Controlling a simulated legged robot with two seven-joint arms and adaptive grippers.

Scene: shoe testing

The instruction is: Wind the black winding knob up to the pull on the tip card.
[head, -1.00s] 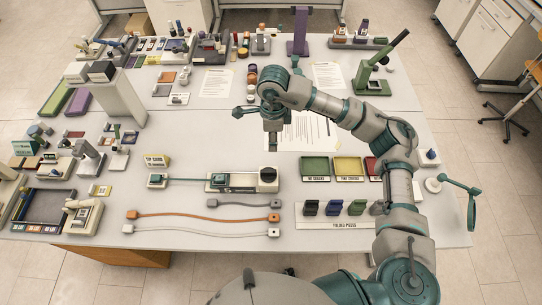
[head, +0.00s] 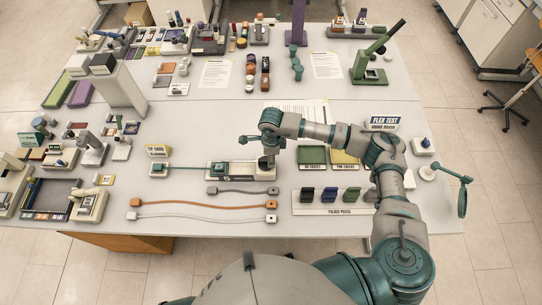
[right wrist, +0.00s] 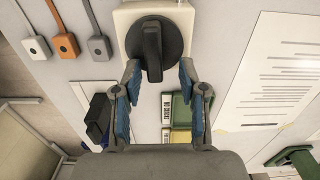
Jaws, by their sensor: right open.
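The black winding knob (right wrist: 152,48) is a dark round disc with a raised grip bar, at the top of the right wrist view. It sits at the right end of a pale winder base (head: 240,176). A teal line (head: 188,168) runs left from the base to a small block (head: 157,170) below the tip card (head: 158,151). My right gripper (right wrist: 160,70) is open, one finger on each side of the knob's near edge; I cannot tell whether either finger touches it. In the head view the gripper (head: 267,161) partly hides the knob.
Grey, orange and white cords (head: 205,203) lie just in front of the winder. Coloured trays (head: 312,156) and a board of folded pieces (head: 330,208) are to the right. A printed sheet (right wrist: 275,75) lies right of the knob in the wrist view.

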